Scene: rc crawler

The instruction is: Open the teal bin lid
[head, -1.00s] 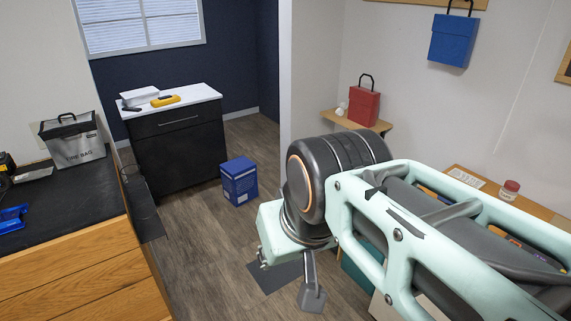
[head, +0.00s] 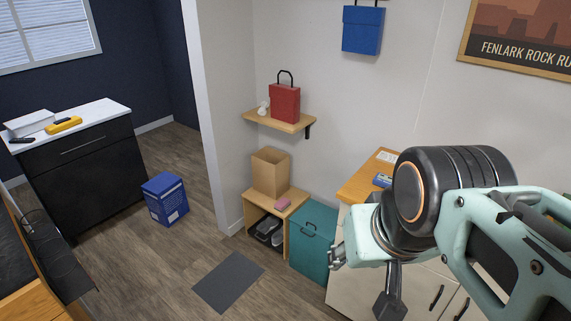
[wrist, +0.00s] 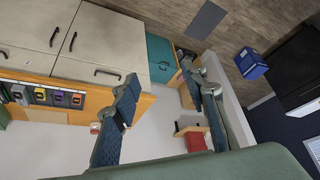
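The teal bin (head: 314,243) stands on the floor between the small wooden shelf unit and the white cabinet in the head view. Its lid looks shut, and a dark handle (head: 308,229) shows near the top. Part of the bin also shows in the wrist view (wrist: 160,58), near the top centre. My gripper (wrist: 167,96) is open and empty in the wrist view, with its two fingers wide apart. In the head view my arm's end is just right of the bin in the picture, and the fingers are hard to make out.
A wooden shelf unit (head: 250,223) with a cardboard box (head: 271,172) and pink item (head: 282,202) on top stands left of the bin. A white cabinet (head: 345,284) is on its right. A grey mat (head: 229,282) lies on clear floor. A blue box (head: 165,198) stands farther left.

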